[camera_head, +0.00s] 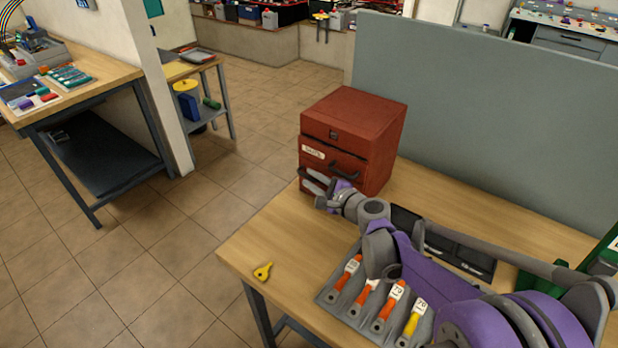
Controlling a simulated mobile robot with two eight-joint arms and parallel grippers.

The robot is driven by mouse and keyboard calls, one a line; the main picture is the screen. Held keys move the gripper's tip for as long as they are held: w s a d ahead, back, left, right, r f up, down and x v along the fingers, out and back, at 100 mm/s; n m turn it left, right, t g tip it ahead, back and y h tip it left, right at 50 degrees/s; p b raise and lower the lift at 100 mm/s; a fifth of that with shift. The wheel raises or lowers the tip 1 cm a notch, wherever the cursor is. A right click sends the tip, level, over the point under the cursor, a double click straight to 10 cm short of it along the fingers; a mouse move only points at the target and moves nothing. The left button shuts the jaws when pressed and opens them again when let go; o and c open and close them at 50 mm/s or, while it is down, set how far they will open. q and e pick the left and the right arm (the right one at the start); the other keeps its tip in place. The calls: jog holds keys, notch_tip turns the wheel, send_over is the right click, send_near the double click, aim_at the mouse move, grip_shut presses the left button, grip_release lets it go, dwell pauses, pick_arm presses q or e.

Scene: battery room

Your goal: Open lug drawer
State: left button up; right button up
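A red cabinet (365,118) stands on the wooden workbench, in front of a grey-green panel. Its front has a drawer (348,163) with a white label (313,153) at its left, and a dark handle (345,169). The label's text is too small to read surely. The drawer looks closed. My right gripper (309,181) is in front of the lower part of the cabinet, its two grey fingers apart and nothing seen between them. It hides part of the drawer front, and I cannot tell whether it touches it. My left gripper is not in view.
On the workbench (275,230), a grey holder (332,297) with several orange- and yellow-handled tools lies below my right arm. A small yellow item (263,271) lies near the left edge. Bare bench top lies left of the cabinet's front.

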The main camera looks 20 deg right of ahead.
jog(key=shift+x, duration=0.85)
grip_shut()
dwell(0.8)
